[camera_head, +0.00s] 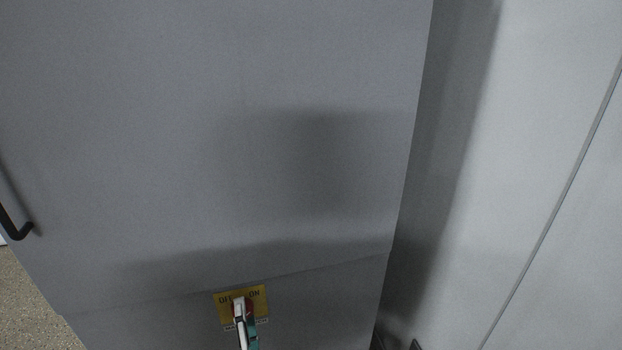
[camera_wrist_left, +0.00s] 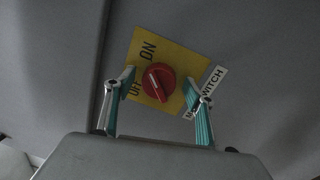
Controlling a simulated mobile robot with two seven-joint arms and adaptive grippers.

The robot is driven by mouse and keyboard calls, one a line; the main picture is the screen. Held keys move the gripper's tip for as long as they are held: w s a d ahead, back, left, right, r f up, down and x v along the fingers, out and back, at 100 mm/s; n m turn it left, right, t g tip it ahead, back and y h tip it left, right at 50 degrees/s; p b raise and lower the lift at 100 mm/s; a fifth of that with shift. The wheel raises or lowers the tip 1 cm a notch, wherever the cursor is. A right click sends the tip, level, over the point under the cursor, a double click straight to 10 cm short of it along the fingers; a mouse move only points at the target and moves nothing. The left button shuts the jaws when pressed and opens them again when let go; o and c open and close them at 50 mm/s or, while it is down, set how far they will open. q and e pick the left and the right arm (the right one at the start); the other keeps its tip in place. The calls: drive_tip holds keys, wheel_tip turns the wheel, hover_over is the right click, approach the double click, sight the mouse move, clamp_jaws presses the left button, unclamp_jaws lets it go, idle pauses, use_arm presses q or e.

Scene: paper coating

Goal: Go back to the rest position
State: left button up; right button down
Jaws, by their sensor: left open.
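A yellow switch plate (camera_head: 262,296) marked OFF and ON sits low on a grey cabinet front. Its red rotary knob (camera_head: 249,307) is partly hidden by my left gripper (camera_head: 245,320), which is in front of it at the bottom of the picture. In the left wrist view, the knob (camera_wrist_left: 155,82) with a white line on it shows between the two teal fingers of my open left gripper (camera_wrist_left: 159,88). I cannot tell whether the fingers touch the knob or plate. My right gripper is not in view.
The grey cabinet front (camera_head: 200,150) fills most of the head view. A black handle (camera_head: 17,228) is at the left edge. A lighter panel (camera_head: 530,160) stands on the right. Speckled floor (camera_head: 28,310) shows at the lower left.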

use_arm(q)
drive_tip(key=shift+f, duration=0.1)
drive_tip(key=s+d+f+m+g+h+p, duration=0.25)
drive_tip(key=s+m+h, duration=0.75)
drive_tip(key=m, duration=0.7)
drive_tip(key=s+a+f+m+g+y, duration=0.1)
drive_tip(key=s+a+f+m+g, duration=0.1)
drive_tip(key=s+m, duration=0.3)
drive_tip(key=s+a+f+m+g+y, duration=0.1)
drive_tip(key=s+a+f+m+g, duration=0.2)
drive_tip(key=s, duration=0.5)
wheel_tip(320, 180, down, 2)
drive_tip(key=shift+a+m+p, duration=0.3)
drive_tip(key=shift+a+m, duration=0.45)
drive_tip(key=shift+m, duration=0.45)
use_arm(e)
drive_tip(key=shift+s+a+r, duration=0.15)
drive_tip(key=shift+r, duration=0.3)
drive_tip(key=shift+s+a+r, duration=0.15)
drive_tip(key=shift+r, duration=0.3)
